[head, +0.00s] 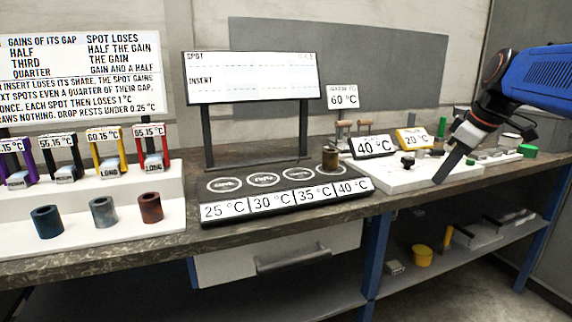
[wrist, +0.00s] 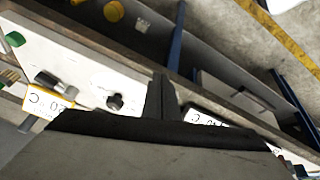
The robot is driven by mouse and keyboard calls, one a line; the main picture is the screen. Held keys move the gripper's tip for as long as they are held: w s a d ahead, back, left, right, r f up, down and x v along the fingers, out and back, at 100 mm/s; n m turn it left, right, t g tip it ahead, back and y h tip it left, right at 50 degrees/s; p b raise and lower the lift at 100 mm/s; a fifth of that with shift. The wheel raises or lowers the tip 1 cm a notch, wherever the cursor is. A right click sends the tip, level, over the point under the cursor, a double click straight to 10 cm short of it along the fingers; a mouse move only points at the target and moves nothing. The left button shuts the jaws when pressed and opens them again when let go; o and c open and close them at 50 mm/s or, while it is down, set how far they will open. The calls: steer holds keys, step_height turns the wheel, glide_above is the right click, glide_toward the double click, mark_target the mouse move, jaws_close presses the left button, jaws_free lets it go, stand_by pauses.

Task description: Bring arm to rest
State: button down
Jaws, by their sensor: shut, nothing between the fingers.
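My gripper (head: 447,165) is in the head view at the right, at the end of my blue arm, which reaches in from the right edge. It points down and left over the white board (head: 400,181) on the bench. The dark fingers are together with nothing between them. In the wrist view the shut fingers (wrist: 161,95) show above the board's edge. The head view does not show clearly whether the fingertips touch the board or hang just above it.
Blue (head: 47,222), grey (head: 103,212) and red (head: 151,208) cylinders stand on a white stand at left. A 40 °C sign (head: 373,146) stands left of my gripper. The space above the bench front is free.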

steer(key=s+a+f+m+h, duration=0.1)
steer(key=s+a+f+m, duration=0.3)
steer(key=s+f, duration=0.7)
steer(key=s+a+f+m+h, duration=0.1)
steer(key=s+a+f+m, duration=0.3)
steer(key=s+f, duration=0.7)
steer(key=shift+s+a+f, duration=0.4)
steer(key=shift+s+a, duration=0.1)
steer(key=shift+s, duration=0.75)
